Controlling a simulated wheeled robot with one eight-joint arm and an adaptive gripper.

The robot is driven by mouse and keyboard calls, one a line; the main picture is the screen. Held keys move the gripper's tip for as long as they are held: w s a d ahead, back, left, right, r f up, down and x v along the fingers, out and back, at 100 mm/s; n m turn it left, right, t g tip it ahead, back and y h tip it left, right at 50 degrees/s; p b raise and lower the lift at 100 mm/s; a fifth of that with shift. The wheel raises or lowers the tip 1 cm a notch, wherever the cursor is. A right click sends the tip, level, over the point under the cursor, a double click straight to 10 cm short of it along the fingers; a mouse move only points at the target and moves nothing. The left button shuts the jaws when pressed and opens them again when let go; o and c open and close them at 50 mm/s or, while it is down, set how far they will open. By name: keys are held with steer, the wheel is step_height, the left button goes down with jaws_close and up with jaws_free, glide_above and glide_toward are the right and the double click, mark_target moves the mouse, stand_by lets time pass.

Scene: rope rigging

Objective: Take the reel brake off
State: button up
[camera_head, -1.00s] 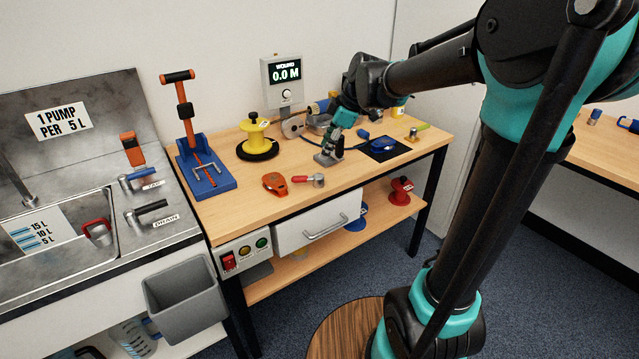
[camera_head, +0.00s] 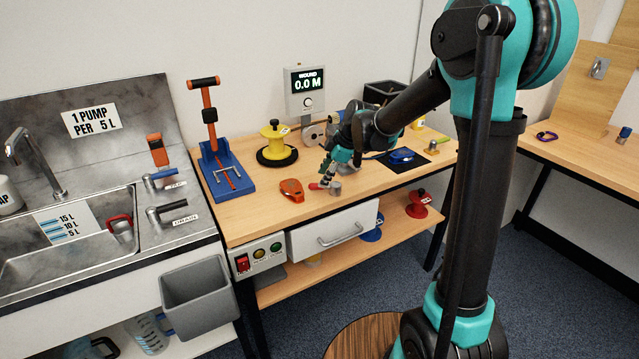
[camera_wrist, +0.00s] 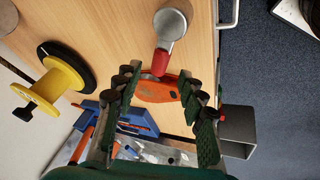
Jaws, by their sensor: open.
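A lever with a red handle (camera_head: 318,186) and a grey metal post (camera_head: 335,188) sits near the front edge of the wooden bench. No label shows whether it is the reel brake. My gripper (camera_head: 328,172) is low over the lever, pointing down. In the wrist view my gripper (camera_wrist: 158,78) is open and empty, with the red handle's tip (camera_wrist: 160,62) just ahead, between the lines of the two fingers. The grey post (camera_wrist: 171,22) is farther up the picture. A yellow reel (camera_head: 274,142) on a black disc stands left of my gripper; it also shows in the wrist view (camera_wrist: 62,82).
An orange oval tool (camera_head: 291,190) lies just left of the lever. A blue stand with a tall orange-handled post (camera_head: 222,165) stands farther left. A display box (camera_head: 307,92) reads 0.0 M. A blue item on a black mat (camera_head: 401,156) is to the right.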

mark_target(325, 189)
steer(key=shift+x, duration=2.15)
jaws_close()
